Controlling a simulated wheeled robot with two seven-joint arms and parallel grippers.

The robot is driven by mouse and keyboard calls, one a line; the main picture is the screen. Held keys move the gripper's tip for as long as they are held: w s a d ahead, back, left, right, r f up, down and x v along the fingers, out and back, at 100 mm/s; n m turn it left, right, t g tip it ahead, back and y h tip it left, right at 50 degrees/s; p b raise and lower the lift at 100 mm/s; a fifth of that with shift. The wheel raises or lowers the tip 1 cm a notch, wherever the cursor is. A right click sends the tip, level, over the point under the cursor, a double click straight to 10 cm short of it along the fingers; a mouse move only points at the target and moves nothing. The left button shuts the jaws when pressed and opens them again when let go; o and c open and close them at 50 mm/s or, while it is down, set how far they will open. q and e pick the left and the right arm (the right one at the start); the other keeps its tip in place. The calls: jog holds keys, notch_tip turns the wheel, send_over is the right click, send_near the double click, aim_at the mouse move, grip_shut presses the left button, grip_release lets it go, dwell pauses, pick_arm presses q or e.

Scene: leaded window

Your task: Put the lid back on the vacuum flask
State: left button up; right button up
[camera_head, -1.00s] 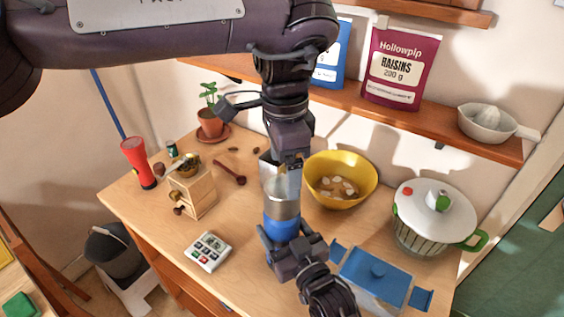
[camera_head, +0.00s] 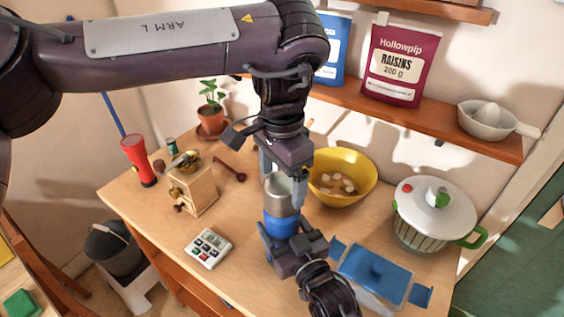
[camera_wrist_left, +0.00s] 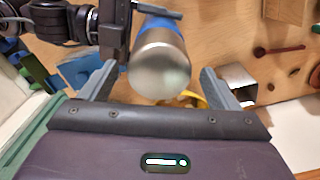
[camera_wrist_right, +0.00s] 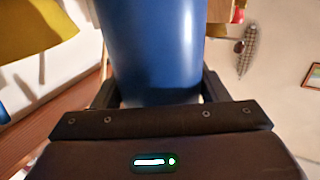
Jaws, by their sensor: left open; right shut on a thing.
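The vacuum flask shows a blue body (camera_head: 281,224) with a brushed-steel part (camera_head: 278,188) on top. It stands roughly upright above the table. My right gripper (camera_head: 285,238) is shut on the blue body, which fills the right wrist view (camera_wrist_right: 150,45). My left gripper (camera_head: 282,187) is open, pointing down, with its fingers on either side of the steel part. In the left wrist view the smooth, closed steel end (camera_wrist_left: 160,72) lies between the spread fingers, apart from them. I cannot tell whether this steel part is the lid; no other lid for the flask is clear.
A yellow bowl (camera_head: 358,163) stands close to the right of my left gripper. A lidded pot (camera_head: 435,212) and a blue-lidded container (camera_head: 374,272) are further right. A wooden grinder (camera_head: 195,190) and a timer (camera_head: 208,248) stand left; the table between them and the flask is mostly clear.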

aim_at(282, 228)
pick_arm(q)
jog(key=shift+f, duration=2.1)
